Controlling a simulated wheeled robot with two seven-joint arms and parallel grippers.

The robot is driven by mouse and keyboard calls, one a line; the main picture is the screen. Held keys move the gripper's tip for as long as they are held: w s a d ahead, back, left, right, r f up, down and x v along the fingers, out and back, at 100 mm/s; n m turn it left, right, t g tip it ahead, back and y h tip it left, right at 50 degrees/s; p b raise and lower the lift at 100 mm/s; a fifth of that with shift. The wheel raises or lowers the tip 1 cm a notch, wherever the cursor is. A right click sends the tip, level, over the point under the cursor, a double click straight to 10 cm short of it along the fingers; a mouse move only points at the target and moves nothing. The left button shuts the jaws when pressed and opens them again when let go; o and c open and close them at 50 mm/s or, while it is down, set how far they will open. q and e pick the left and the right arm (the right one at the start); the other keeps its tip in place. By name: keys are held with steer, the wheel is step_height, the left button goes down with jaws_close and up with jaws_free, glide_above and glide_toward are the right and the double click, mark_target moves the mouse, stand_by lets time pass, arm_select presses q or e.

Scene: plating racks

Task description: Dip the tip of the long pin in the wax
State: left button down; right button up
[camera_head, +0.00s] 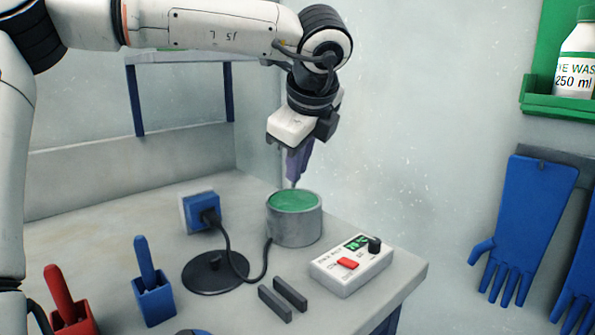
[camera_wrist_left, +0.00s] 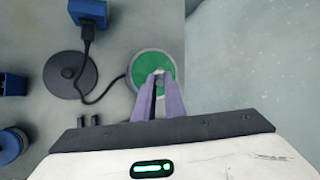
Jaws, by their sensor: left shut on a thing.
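My left gripper (camera_head: 295,178) points down over the round grey pot (camera_head: 296,231) of green wax (camera_head: 293,201). Its purple fingers are shut on the pin, of which only a small grey end shows below them, in line with the pot's far rim. Most of the pin is hidden by the fingers. In the left wrist view, the fingers (camera_wrist_left: 159,86) close around a small grey piece (camera_wrist_left: 160,73) over the green wax (camera_wrist_left: 142,74). I cannot tell whether the pin's tip touches the wax. My right gripper is not in view.
A white control box (camera_head: 350,266) with a red switch stands right of the pot, near the table edge. A black disc (camera_head: 215,273), a cable and two dark bars (camera_head: 275,303) lie in front. Blue (camera_head: 154,300) and red (camera_head: 72,315) holders stand at left. Blue gloves (camera_head: 525,215) hang at right.

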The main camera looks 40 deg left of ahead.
arm_select(q)
steer(key=shift+r+p, duration=0.8)
steer(key=shift+r, duration=1.45)
